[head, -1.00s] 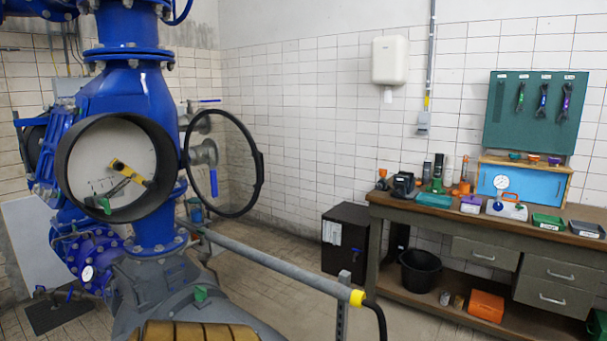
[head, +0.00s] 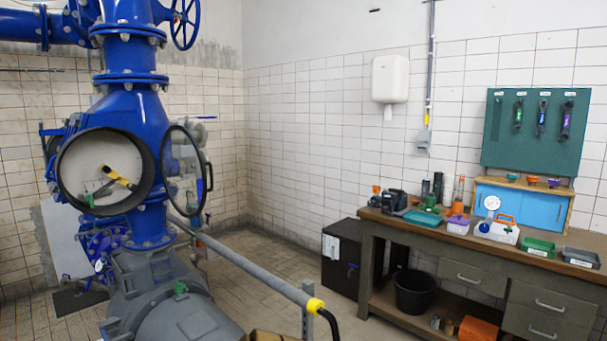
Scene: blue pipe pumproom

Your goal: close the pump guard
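The pump guard (head: 209,184) is a round, clear-looking disc in a black ring frame. It stands swung open to the right of a round black housing (head: 148,188) on the blue pump pipework. The housing's mouth is uncovered. Inside it I see a pale back face with a yellow-handled tool (head: 117,176) and a small green item lower left. The guard's black handle shows on its right edge. Neither of my grippers is in the head view.
A black cabinet (head: 345,260) and a workbench (head: 450,240) with tools stand at the right. Tiled floor lies open between pump and cabinet.

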